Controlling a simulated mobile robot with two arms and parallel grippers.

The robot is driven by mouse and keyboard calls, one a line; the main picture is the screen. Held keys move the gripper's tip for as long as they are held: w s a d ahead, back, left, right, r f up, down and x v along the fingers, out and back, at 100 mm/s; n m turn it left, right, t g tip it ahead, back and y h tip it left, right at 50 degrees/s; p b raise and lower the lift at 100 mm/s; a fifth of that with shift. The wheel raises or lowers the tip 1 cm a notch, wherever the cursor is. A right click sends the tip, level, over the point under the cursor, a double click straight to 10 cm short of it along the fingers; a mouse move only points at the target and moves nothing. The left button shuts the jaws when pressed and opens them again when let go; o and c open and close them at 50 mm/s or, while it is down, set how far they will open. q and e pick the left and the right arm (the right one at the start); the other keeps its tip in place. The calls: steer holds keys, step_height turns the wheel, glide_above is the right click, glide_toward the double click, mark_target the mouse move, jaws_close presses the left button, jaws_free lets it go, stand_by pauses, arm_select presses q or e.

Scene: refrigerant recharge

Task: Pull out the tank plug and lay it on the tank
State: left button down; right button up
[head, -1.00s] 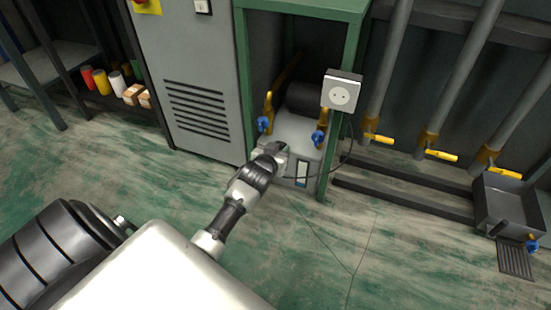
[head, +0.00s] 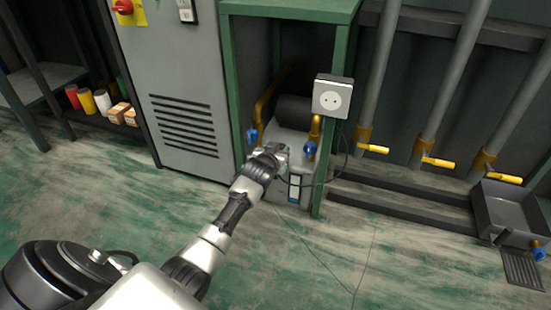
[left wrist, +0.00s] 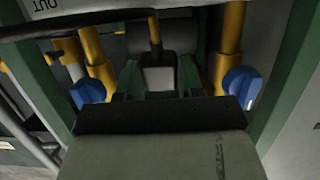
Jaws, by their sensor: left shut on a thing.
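My left gripper (head: 276,151) is shut on the plug, which shows as a grey body (left wrist: 159,78) between the jaws in the left wrist view, with a black cable on it. In the head view the plug is mostly hidden by the gripper. The gripper is at the front of a grey unit (head: 279,187), apparently the tank, inside a green frame. Whether the plug touches the unit is unclear. My right gripper is not in view.
Blue valve handles (head: 252,136) and (head: 309,150) on yellow pipes flank the gripper. The green frame post (head: 330,160) stands to its right. The black cable (head: 347,160) loops beside this post. A grey tray (head: 510,212) is far right. The floor in front is clear.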

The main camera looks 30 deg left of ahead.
arm_select(q)
steer(key=shift+b+x, duration=0.95)
steer(key=shift+x, duration=0.8)
steer(key=shift+w+a+b, duration=0.25)
steer(key=shift+w+b, duration=0.4)
steer(key=shift+w, duration=0.35)
steer(key=shift+w+a+b, duration=0.25)
steer(key=shift+w+b, duration=0.4)
steer(key=shift+w, duration=0.3)
steer(key=c, duration=0.6)
jaws_free()
